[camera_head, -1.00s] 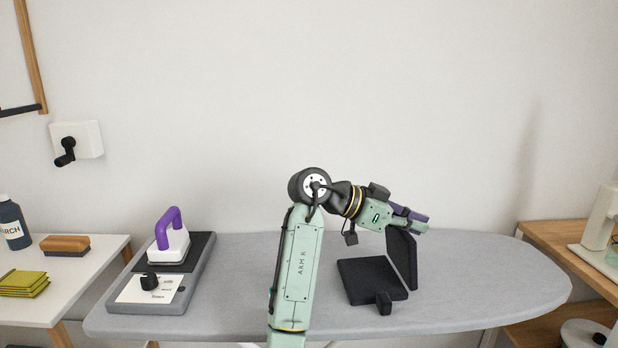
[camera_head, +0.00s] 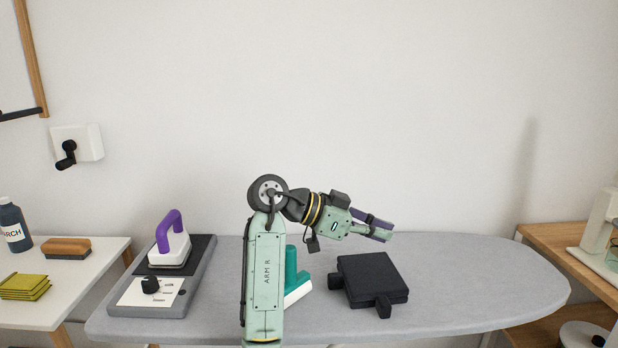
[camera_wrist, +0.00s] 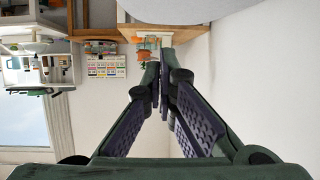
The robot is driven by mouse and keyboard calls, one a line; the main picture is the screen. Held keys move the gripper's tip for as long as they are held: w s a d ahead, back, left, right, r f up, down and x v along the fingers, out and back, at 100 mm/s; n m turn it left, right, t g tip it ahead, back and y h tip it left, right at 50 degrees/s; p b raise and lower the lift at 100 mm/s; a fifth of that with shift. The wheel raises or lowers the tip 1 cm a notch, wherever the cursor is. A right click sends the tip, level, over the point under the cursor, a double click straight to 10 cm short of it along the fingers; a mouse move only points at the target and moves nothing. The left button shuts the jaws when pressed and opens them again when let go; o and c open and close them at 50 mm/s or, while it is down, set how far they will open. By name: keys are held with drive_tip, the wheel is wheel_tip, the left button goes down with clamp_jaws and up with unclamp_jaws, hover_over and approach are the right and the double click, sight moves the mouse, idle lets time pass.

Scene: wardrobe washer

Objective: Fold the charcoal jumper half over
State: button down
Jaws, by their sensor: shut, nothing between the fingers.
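The charcoal jumper (camera_head: 372,276) lies on the grey ironing board (camera_head: 480,290), right of my arm. One half lies flat over the other in a thick, dark block. A short sleeve-like piece (camera_head: 383,306) sticks out at its front edge. My gripper (camera_head: 387,232) is above the jumper's back edge, pointing right, apart from it and empty. Its fingertips meet in the wrist view (camera_wrist: 160,88), where the jumper does not show.
A purple-handled iron (camera_head: 172,240) stands on a grey rest (camera_head: 193,292) at the board's left. A teal-and-white object (camera_head: 296,284) is partly hidden behind my arm. Side tables flank the board; a starch bottle (camera_head: 12,228) stands left. The board's right end is clear.

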drive_tip(key=v, duration=0.2)
drive_tip(key=p+v, duration=0.1)
drive_tip(key=v, duration=0.1)
drive_tip(key=shift+d+r+p, duration=0.1)
drive_tip(key=shift+r+p, duration=0.2)
drive_tip(key=shift+r, duration=0.1)
drive_tip(key=v, duration=1.2)
